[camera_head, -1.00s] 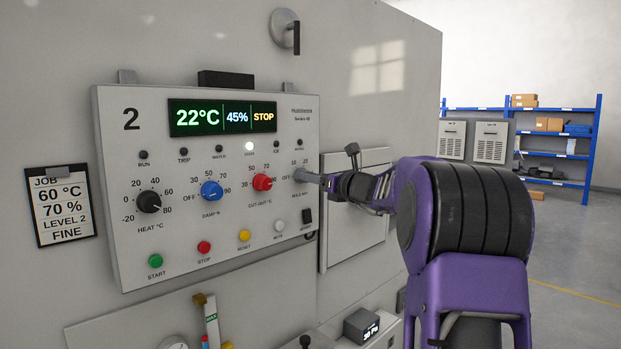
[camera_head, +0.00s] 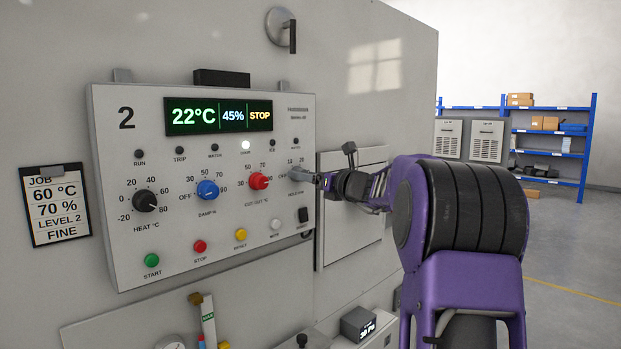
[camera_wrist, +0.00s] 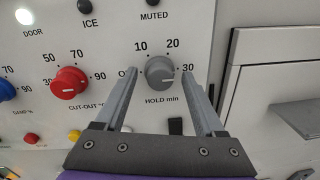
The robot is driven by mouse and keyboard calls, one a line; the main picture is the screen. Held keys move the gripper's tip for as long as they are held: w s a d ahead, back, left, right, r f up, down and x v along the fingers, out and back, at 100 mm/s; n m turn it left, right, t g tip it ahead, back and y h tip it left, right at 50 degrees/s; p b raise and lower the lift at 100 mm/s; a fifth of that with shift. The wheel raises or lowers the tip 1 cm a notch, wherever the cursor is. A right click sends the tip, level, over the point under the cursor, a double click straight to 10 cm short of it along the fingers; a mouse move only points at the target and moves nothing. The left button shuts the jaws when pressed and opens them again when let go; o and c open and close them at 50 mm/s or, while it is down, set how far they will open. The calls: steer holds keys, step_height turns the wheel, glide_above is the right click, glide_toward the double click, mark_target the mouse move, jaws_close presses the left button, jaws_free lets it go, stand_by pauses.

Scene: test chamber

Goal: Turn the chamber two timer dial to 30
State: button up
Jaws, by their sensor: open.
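The chamber two panel (camera_head: 205,235) carries a grey timer dial labelled HOLD min (camera_wrist: 158,70), with OFF, 10, 20 and 30 around it. In the wrist view the dial's white mark lies right of its centre, roughly on the side of the 30; the exact setting is hard to read. My gripper (camera_wrist: 159,82) is open, one finger on each side of the dial. Gaps show beside the dial, and I cannot tell how deep the fingertips reach. In the head view my gripper (camera_head: 308,177) is at the panel's right edge and partly covers the dial.
A red cut-out dial (camera_wrist: 69,82) is left of my left finger. A black switch (camera_wrist: 176,126) is below the timer dial. A recessed door with a handle (camera_wrist: 290,112) is at the right. The display (camera_head: 219,116) reads 22°C, 45%, STOP. A job card (camera_head: 57,205) hangs at the left.

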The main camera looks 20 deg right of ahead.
steer(key=b+v, duration=0.1)
steer(key=v, duration=1.6)
steer(key=shift+s+b, duration=0.2)
steer(key=shift+b, duration=0.1)
steer(key=shift+d, duration=0.1)
